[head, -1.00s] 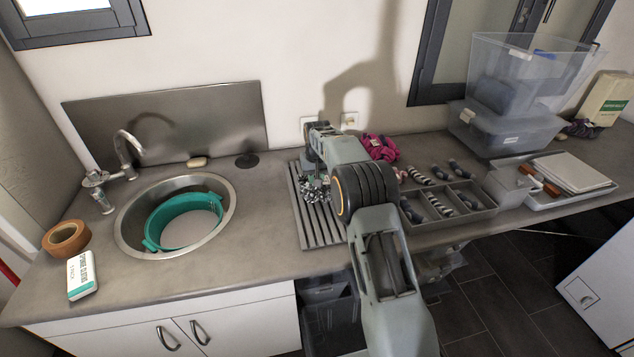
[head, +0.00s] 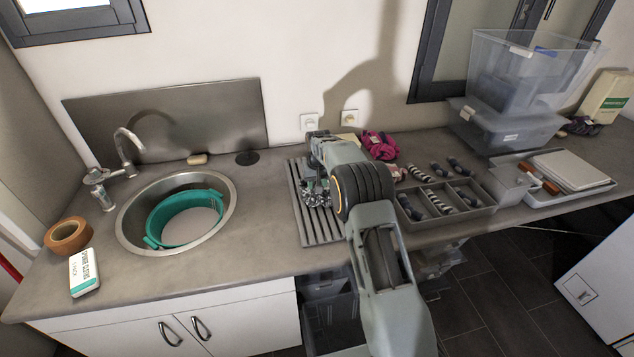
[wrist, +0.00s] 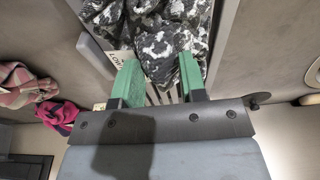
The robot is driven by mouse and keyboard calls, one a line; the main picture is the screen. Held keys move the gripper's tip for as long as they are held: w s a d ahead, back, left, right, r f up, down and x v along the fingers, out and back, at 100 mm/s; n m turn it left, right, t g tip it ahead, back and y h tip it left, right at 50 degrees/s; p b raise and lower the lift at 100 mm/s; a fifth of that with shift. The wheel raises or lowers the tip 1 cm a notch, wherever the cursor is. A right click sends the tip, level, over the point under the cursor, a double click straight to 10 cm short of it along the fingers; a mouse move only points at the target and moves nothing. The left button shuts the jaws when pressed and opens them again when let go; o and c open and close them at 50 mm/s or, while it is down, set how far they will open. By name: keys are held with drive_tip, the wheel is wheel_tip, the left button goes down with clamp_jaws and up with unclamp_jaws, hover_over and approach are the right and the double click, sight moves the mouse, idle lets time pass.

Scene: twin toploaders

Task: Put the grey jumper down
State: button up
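The grey jumper (head: 316,198) is a crumpled bundle with a black, white and grey pattern. In the head view it is under my gripper (head: 316,182), low over a grey slatted rack (head: 322,232) beside the sink. In the wrist view the jumper (wrist: 168,42) fills the space between the green fingertips of my gripper (wrist: 160,65) and bulges out past them. The fingers are apart with cloth pressed between them. I cannot tell whether its underside touches the rack. My arm hides part of the rack.
The sink (head: 128,235) with a teal basin (head: 160,236) is on the left. A pink cloth bundle (head: 380,144) and a compartment tray (head: 450,222) with rolled socks are on the right. Clear plastic boxes (head: 505,130) stand further right. Bare counter (head: 255,220) lies between sink and rack.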

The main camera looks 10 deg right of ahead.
drive_tip(key=shift+o, duration=0.8)
drive_tip(key=shift+r, duration=0.1)
drive_tip(key=shift+r, duration=0.2)
drive_tip(key=s+r+b, duration=0.1)
drive_tip(key=s+r, duration=0.4)
drive_tip(key=r, duration=0.4)
drive_tip(key=s+r+b, duration=0.1)
drive_tip(key=s+r, duration=0.4)
drive_tip(key=r, duration=0.4)
drive_tip(key=s+f+t, duration=0.2)
drive_tip(key=s+f, duration=0.1)
drive_tip(key=s, duration=2.5)
drive_tip(key=shift+t, duration=0.4)
